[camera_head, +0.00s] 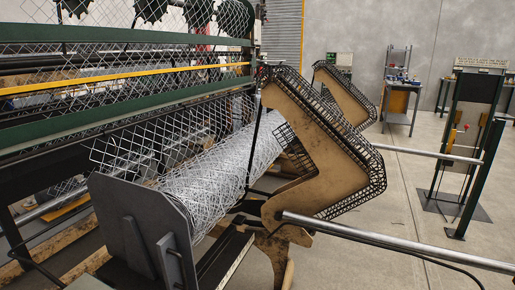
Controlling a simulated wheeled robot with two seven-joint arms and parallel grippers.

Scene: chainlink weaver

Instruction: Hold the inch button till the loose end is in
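A roll of wire mesh (215,177) lies along the machine, between a dark grey end plate (125,225) and a large tan bracket. Mesh hangs down the machine front, and a mesh edge (120,155) juts out beside the roll. I cannot tell whether this edge is the loose end or whether it touches the roll. I cannot make out the inch button for certain. A dark post stand (475,90) at the right carries small red and yellow parts, too small to identify. Neither of my grippers is in view.
The tan bracket (315,150) with a black toothed edge stands right of the roll. A silver bar (400,242) runs from it to the lower right, and another bar (425,153) runs behind. A workbench (400,95) stands at the back. Concrete floor (405,200) is clear between the bars.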

